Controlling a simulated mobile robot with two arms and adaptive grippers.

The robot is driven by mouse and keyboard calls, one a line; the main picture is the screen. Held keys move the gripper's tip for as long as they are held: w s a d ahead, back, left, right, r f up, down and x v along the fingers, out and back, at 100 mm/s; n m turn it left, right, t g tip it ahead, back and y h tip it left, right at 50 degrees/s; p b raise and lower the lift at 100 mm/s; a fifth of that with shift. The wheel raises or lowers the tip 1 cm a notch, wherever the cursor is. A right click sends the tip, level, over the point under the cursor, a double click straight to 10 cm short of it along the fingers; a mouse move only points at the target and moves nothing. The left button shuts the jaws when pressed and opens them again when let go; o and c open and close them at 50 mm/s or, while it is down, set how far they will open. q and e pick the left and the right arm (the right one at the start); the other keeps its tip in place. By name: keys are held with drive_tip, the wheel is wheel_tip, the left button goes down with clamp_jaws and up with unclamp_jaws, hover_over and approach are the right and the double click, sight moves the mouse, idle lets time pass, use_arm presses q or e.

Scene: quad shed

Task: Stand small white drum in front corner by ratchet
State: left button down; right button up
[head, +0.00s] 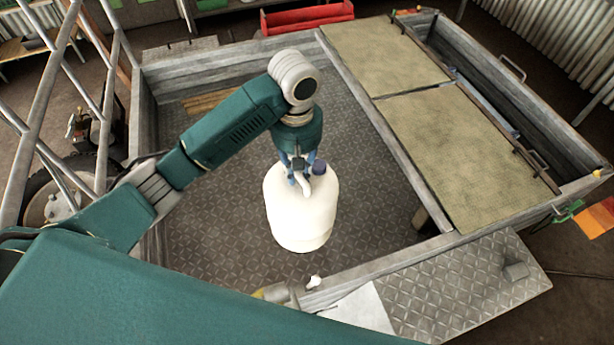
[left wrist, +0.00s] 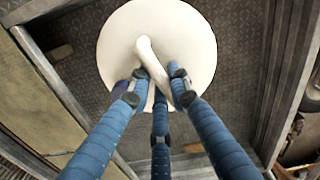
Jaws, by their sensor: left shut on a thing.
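The small white drum (head: 301,215) has a handle and a dark blue cap, and is upright inside the trailer bed. My left gripper (head: 303,178) comes down from above and is shut on the drum's handle. In the left wrist view the fingers (left wrist: 158,88) close around the handle on top of the white drum (left wrist: 185,35). I cannot tell whether the drum's base touches the bed floor (head: 215,210). A green fitting (head: 567,211), possibly the ratchet, sits at the outer right front corner beside an orange piece. My right gripper is not in view.
Grey side walls (head: 235,67) edge the bed. Tan lidded boxes (head: 470,155) fill its right side. Planks (head: 210,101) lie at the back left. The bed floor left of the drum is clear. A partly hidden grey and yellow fitting (head: 281,293) is at the front edge.

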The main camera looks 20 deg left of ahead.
use_arm(q)
drive_tip(key=s+a+f+n+p, duration=0.3)
drive_tip(key=s+a+n, duration=0.1)
drive_tip(key=s+a, duration=0.6)
drive_tip(key=s+a+f+n+p, duration=0.3)
drive_tip(key=s+a, duration=0.5)
drive_tip(key=a, duration=0.4)
wheel_tip(320, 180, down, 20)
drive_tip(key=shift+a+b, duration=0.25)
drive_tip(key=shift+b, duration=0.1)
idle(1.5)
drive_tip(key=shift+w+r, duration=0.1)
drive_tip(key=c, duration=1.5)
unclamp_jaws()
drive_tip(key=shift+c, duration=0.2)
wheel_tip(320, 180, up, 12)
